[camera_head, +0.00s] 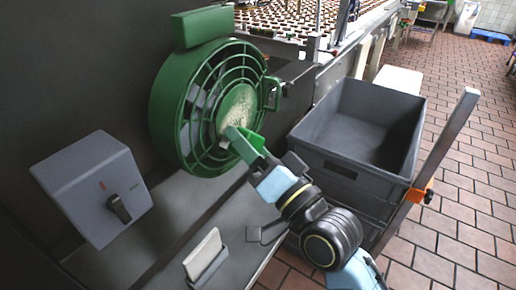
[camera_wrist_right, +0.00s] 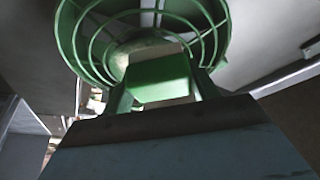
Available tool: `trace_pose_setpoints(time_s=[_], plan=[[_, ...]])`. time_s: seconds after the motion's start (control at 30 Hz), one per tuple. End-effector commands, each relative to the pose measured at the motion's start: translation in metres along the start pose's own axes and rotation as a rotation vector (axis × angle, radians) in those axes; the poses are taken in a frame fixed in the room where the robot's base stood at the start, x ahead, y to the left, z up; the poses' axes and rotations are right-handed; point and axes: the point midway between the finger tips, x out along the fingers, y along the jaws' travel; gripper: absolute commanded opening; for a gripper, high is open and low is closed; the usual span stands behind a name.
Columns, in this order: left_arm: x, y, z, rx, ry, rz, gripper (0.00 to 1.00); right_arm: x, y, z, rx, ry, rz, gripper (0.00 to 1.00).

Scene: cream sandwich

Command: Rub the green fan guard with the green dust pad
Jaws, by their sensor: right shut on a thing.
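The green fan guard (camera_head: 197,118) is a round cage of rings and spokes on the dark wall in the head view. Its centre disc carries pale dust. The guard also fills the top of the right wrist view (camera_wrist_right: 85,42). My right gripper (camera_head: 243,143) is shut on the green dust pad (camera_wrist_right: 160,80), a green block with a pale face. The pad's pale end (camera_head: 231,134) is at the lower part of the guard's centre disc. I cannot tell whether it touches. My left gripper is not in view.
A grey control box (camera_head: 92,188) with a black knob is left of the fan. A pale upright piece in a grey holder (camera_head: 207,262) stands on the ledge below. Grey stacked crates (camera_head: 345,150) and a metal post (camera_head: 440,145) are to the right.

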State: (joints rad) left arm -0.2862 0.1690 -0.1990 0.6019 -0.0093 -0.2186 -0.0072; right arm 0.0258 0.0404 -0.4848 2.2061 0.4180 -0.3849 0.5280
Motion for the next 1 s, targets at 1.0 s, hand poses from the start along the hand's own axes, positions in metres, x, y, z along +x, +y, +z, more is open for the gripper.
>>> trace_pose_setpoints(time_s=[1.0], plan=[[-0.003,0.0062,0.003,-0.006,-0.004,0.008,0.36,0.0089,-0.0004,0.003,0.0,0.001,-0.001,0.4]])
